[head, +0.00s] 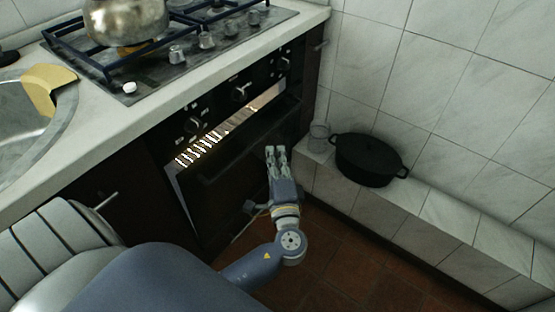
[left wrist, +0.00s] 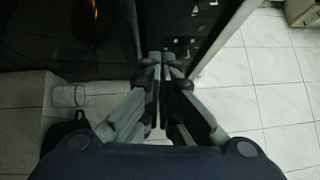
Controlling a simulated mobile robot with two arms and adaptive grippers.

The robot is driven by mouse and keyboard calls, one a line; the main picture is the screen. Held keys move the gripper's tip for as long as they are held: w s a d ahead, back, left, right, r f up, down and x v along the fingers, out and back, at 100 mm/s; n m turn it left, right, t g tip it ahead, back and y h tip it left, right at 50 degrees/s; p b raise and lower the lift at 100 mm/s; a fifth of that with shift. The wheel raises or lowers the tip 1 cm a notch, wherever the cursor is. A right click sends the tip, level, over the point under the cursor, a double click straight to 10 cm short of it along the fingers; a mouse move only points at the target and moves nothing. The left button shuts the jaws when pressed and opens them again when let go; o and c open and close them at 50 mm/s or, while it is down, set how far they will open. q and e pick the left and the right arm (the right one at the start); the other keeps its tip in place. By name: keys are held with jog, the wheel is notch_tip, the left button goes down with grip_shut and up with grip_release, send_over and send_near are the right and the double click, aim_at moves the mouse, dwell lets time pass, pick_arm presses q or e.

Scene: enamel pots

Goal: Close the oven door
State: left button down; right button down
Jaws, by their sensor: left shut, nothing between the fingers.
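The oven door (head: 225,185) is dark and stands partly open, tilted out at the top. A bright lit gap shows the oven inside (head: 215,137) between the door and the control panel. My left gripper (head: 276,150) is at the right end of the door, near its upper edge, with its fingers shut and empty. In the left wrist view the shut fingertips (left wrist: 162,58) are beside a dark glossy panel with a pale edge, which looks like the door. I cannot tell whether they touch it. My right gripper is not in view.
A tiled ledge (head: 440,215) runs along the right wall, holding a black pot (head: 369,160) and a clear glass (head: 318,136) close to my left gripper. Above the oven are knobs (head: 240,93), a gas hob (head: 180,50) and a metal pot (head: 125,20). Brown floor (head: 345,255) is free.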

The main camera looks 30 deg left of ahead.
aim_at(259, 116)
pick_arm(q)
jog(key=w+a, duration=0.1)
jog(key=a, duration=0.1)
jog(key=w+a, duration=0.2)
jog(key=a, duration=0.1)
jog(key=w+a+r, duration=0.1)
jog(key=w+a, duration=0.1)
jog(key=a, duration=0.1)
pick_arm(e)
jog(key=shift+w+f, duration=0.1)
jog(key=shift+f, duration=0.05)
